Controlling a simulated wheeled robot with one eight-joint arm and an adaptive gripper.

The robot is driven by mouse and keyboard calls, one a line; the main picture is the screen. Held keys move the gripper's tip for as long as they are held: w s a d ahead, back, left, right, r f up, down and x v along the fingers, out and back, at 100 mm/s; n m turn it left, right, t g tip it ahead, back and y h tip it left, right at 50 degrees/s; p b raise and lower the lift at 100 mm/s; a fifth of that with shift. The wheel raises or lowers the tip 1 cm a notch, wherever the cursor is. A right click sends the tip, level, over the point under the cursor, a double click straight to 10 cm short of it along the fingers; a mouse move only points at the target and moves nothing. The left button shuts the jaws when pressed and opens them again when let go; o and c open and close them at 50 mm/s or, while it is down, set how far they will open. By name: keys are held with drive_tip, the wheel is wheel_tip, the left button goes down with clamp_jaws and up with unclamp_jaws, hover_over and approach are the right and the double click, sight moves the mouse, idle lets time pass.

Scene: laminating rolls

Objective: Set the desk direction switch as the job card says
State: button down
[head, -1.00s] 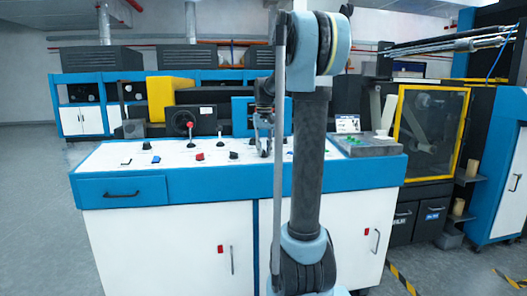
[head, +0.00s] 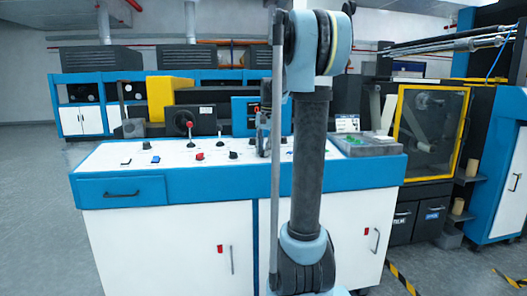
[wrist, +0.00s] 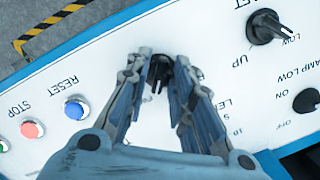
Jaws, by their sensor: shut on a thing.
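The desk (head: 120,182) is a white-topped console with blue edges and several switches and knobs. My gripper (wrist: 161,82) has its two fingers closed around a black switch knob (wrist: 160,70) on the white panel. The label of this knob is hidden by my fingers, so I cannot tell whether it is the direction switch or how it is set. In the head view my gripper (head: 263,150) is down at the desk top, partly behind my arm. A small white card (head: 347,124) stands at the desk's right; its text is too small to read.
In the wrist view, another black knob (wrist: 268,27) has UP and LOW labels, and a lamp knob (wrist: 306,101) has ON and OFF. A blue button (wrist: 76,107) and a red button (wrist: 32,129) are at the left. A red-topped lever (head: 189,126) stands on the desk.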

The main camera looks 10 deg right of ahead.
drive_tip(key=shift+m, duration=0.7)
drive_tip(key=c, duration=1.7)
unclamp_jaws()
drive_tip(key=shift+r, duration=0.1)
wheel_tip(320, 180, up, 12)
drive_tip(key=d, duration=0.1)
drive_tip(key=shift+s+d, duration=0.25)
drive_tip(key=shift+f, duration=0.2)
